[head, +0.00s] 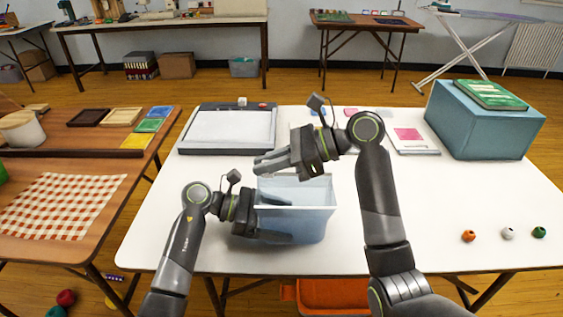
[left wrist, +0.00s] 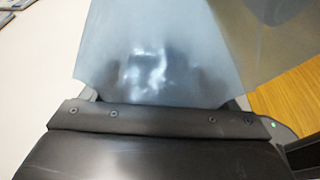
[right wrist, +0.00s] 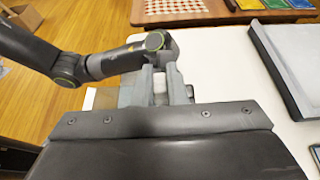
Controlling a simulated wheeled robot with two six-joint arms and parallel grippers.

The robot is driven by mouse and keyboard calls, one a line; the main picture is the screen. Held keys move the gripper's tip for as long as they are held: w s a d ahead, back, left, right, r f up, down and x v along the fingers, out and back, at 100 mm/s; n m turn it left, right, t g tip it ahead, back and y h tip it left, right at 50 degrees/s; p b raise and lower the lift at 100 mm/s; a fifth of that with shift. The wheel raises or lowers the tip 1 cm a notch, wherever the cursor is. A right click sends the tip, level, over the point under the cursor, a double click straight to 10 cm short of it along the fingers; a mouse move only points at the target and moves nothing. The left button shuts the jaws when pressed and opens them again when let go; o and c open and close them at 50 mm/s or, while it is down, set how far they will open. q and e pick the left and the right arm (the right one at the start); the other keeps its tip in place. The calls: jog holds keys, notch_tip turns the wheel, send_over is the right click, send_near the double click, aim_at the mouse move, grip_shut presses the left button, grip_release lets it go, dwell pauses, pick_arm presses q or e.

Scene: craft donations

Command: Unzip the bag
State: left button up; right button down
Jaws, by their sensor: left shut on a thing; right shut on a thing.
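The bag (head: 312,225) is a blue, box-shaped pouch with a pale rim, standing upright on the white table. Its top looks open. My left gripper (head: 290,238) is shut on the bag low on its near side. In the left wrist view the bag's shiny blue wall (left wrist: 150,50) rises beyond the gripper. My right gripper (head: 260,166) is shut at the upper left of the bag's rim.
A paper trimmer (head: 228,135) lies behind the bag. A blue box (head: 480,125) with a green-covered stack stands at back right. An orange bead (head: 468,236) and two others lie at front right.

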jog(key=shift+a, duration=0.35)
jog(key=c, duration=1.4)
grip_release()
jog(key=shift+c, duration=0.2)
jog(key=shift+d, duration=0.1)
jog(key=v, duration=1.2)
jog(key=v, duration=1.2)
